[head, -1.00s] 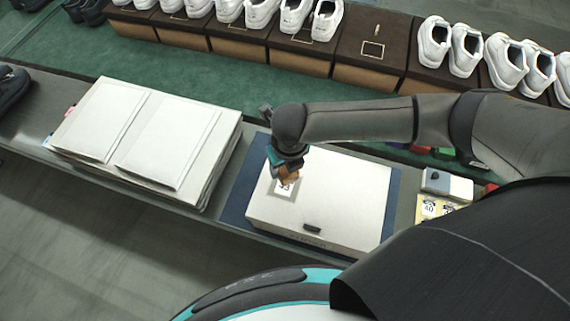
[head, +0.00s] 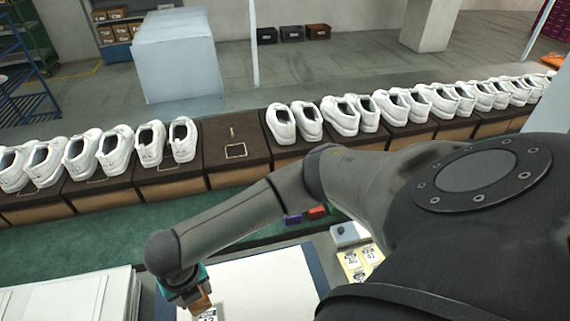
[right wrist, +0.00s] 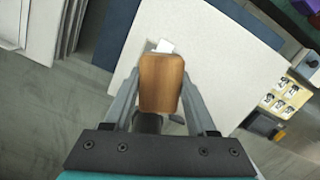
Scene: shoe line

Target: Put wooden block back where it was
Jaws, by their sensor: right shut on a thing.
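The wooden block (right wrist: 161,82) is brown with rounded corners. In the right wrist view it sits between the two fingers of my right gripper (right wrist: 160,100), which is shut on it. In the head view the block (head: 201,303) shows small at the lower edge, under my right gripper (head: 190,290), above a white box (head: 262,278). A label with a number lies on the box beside the block and is partly hidden. Whether the block touches the box is hard to tell. My left gripper is not in view.
White shoe pairs stand on a row of brown boxes (head: 400,137) behind the bench. One brown stand (head: 236,150) in the row holds no shoes. Stacked white panels (head: 75,298) lie at left. Yellow cards (head: 352,263) and a small white-grey item (head: 349,234) lie right of the white box.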

